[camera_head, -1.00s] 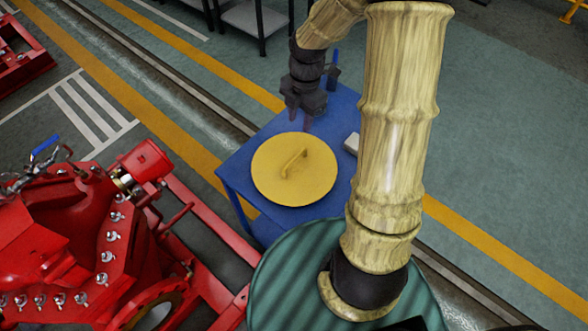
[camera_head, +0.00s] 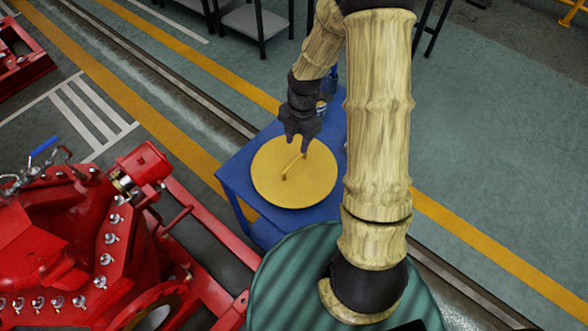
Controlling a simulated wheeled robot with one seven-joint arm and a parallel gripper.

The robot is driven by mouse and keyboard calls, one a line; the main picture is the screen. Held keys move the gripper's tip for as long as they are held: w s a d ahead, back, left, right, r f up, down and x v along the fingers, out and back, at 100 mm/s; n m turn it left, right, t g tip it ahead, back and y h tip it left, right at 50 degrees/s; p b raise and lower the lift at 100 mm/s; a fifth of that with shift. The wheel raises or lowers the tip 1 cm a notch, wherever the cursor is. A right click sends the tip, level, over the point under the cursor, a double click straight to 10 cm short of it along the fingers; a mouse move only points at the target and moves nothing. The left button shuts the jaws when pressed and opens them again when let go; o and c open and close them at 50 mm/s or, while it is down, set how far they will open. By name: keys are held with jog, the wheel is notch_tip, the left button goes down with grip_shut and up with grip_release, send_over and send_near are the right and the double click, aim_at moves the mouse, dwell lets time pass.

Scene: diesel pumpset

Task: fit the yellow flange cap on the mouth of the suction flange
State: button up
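The yellow flange cap (camera_head: 305,188) is a round disc with a bar handle (camera_head: 293,166) on top. It lies flat on the blue table (camera_head: 234,172). My gripper (camera_head: 297,145) points down over the far part of the cap, close to the far end of the handle. Its fingers are dark and small here, and I cannot tell whether they are apart or touch the handle. A round flange opening (camera_head: 158,315) shows at the bottom edge on the red pumpset (camera_head: 70,230); it is cut off by the frame, and I cannot tell whether it is the suction flange.
The red frame rail (camera_head: 215,240) of the pumpset runs between the machine and the table. A blue-handled valve (camera_head: 42,147) stands at the left. Dark shelving (camera_head: 255,18) is at the back. Open floor lies right of my arm.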

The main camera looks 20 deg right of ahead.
aim_at(295, 160)
jog(key=shift+s+a+f, duration=0.1)
jog(key=shift+a+f, duration=0.05)
jog(key=shift+f, duration=0.95)
jog(key=shift+a+f, duration=0.1)
jog(key=shift+f, duration=0.95)
jog(key=shift+f, duration=0.1)
jog(key=f, duration=0.4)
jog(key=shift+s+a+f, duration=0.1)
jog(key=shift+s+a, duration=0.05)
jog(key=shift+a, duration=0.25)
jog(key=shift+f, duration=0.25)
jog(key=shift+d+f, duration=0.15)
jog(key=shift+d, duration=0.05)
jog(key=shift+s, duration=0.1)
jog(key=shift+a, duration=0.1)
jog(key=shift+c, duration=0.5)
